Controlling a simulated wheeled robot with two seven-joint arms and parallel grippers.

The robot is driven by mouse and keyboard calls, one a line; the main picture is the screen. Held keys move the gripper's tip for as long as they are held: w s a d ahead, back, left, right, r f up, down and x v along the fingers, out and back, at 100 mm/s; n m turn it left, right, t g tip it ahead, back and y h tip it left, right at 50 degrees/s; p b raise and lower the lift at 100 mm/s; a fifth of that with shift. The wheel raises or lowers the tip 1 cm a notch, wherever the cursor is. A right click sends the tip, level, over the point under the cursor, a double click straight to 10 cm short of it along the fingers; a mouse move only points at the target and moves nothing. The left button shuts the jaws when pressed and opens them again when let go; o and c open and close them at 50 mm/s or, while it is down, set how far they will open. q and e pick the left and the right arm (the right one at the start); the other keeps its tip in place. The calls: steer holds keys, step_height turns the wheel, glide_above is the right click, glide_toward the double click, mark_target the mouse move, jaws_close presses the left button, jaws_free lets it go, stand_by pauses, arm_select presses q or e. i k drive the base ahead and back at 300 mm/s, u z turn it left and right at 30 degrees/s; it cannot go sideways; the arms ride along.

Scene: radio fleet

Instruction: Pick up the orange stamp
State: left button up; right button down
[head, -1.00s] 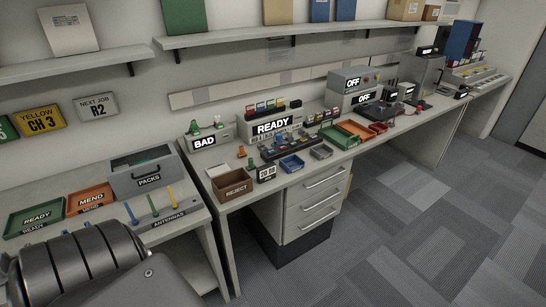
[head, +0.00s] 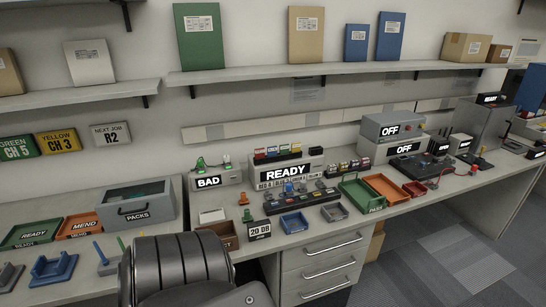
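The orange stamp (head: 243,199) is a small upright piece on the bench, left of the middle of the head view. It stands in front of the READY box, with a similar green stamp (head: 248,215) just in front of it. Both are small here, so fine detail is hard to tell. Neither of my grippers shows. Only a thick dark link of my own arm is in view at the bottom, well in front of the stamp and apart from it.
The reject bin (head: 222,233) is partly hidden behind my arm. A 20 08 sign (head: 260,230), a blue tray (head: 294,222) and a grey tray (head: 334,212) stand near the bench's front edge. The BAD box (head: 213,178) is behind left. Drawers (head: 323,265) are below.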

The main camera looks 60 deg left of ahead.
mark_target(243, 200)
steer(key=u, duration=0.25)
steer(key=i, duration=0.9)
steer(key=u, duration=1.2)
steer(key=i, duration=0.75)
steer(key=u, duration=0.65)
